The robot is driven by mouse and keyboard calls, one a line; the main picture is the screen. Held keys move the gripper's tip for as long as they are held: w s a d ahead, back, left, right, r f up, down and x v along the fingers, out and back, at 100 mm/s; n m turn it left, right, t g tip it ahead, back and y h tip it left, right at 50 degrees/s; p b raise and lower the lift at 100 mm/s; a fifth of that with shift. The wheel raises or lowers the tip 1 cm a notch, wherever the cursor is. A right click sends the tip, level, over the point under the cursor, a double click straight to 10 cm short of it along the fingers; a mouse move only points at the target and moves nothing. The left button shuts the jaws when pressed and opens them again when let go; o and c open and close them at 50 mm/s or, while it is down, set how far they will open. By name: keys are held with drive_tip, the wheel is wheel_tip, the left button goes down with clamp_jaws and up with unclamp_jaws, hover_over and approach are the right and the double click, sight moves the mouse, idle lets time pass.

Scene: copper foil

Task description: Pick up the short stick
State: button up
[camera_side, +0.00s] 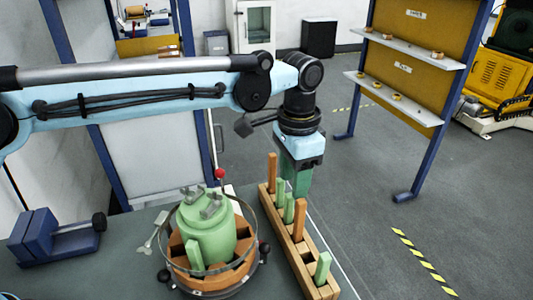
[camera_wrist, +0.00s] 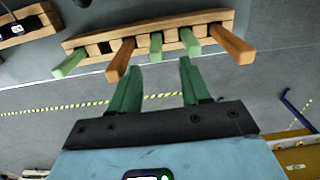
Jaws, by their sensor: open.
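A wooden rack (camera_side: 307,264) with a row of slots holds upright sticks; it also shows in the wrist view (camera_wrist: 90,42). Two orange sticks (camera_side: 299,220) stand taller than the green sticks. One green stick (camera_side: 322,265) is at the near end, and two more green sticks (camera_side: 289,207) stand between the orange ones. In the wrist view the middle green sticks (camera_wrist: 156,46) lie ahead of my fingers. My gripper (camera_wrist: 158,62) is open and empty, its green fingers apart. In the side view my gripper (camera_side: 297,188) is at the rack's far part, partly behind the sticks.
A green lidded vessel (camera_side: 207,235) sits in a round brown holder with a clear ring, left of the rack. A blue block device (camera_side: 55,238) stands at the table's left. The floor right of the table is clear up to a shelf stand (camera_side: 415,62).

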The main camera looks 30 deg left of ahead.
sight(288, 213)
drive_tip(key=shift+s+f, duration=0.15)
drive_tip(key=shift+f, duration=1.25)
drive_tip(key=shift+s+f, duration=0.1)
drive_tip(key=shift+f, duration=1.25)
drive_tip(key=shift+c, duration=0.3)
clamp_jaws()
